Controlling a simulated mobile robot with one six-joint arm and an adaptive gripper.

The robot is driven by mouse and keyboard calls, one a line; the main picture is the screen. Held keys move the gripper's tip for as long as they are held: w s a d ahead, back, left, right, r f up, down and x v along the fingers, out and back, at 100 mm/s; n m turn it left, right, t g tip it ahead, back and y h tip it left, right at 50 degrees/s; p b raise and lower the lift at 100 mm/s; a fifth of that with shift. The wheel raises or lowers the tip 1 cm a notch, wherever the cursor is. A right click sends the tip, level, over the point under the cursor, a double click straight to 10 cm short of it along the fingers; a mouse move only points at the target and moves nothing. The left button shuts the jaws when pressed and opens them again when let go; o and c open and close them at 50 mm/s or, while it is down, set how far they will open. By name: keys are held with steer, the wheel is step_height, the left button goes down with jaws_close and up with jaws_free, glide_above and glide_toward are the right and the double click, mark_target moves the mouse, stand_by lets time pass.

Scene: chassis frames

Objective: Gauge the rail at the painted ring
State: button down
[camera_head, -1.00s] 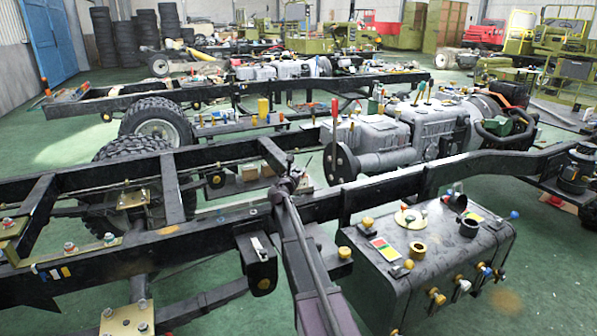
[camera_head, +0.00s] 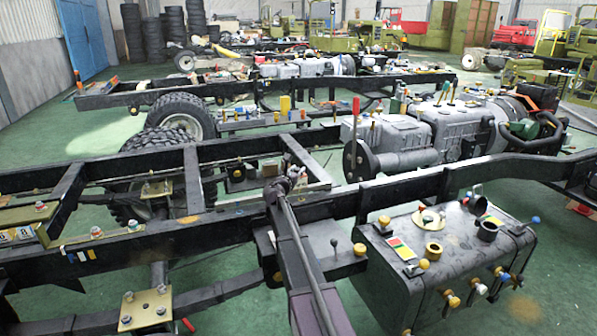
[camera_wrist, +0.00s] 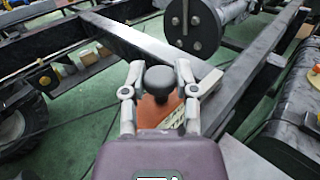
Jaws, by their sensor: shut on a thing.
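My gripper (camera_wrist: 155,85) is shut on a black-knobbed piece (camera_wrist: 160,78) in the wrist view. The near black rail (camera_head: 110,250) runs across the picture. It carries a brownish patch (camera_head: 190,218) left of my gripper. I cannot make out a painted ring in either view.
A dark tank (camera_head: 450,275) with caps and coloured knobs stands right of my arm. A wheel (camera_head: 130,170) and a grey engine (camera_head: 410,130) lie beyond the near rail. Brass plates with bolts (camera_head: 146,310) sit at the left. Green floor (camera_head: 90,130) is open at the far left.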

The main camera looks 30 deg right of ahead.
steer(key=shift+c, duration=2)
jaws_free()
steer(key=shift+d, duration=0.25)
steer(key=shift+s, duration=0.1)
steer(key=v, duration=1.2)
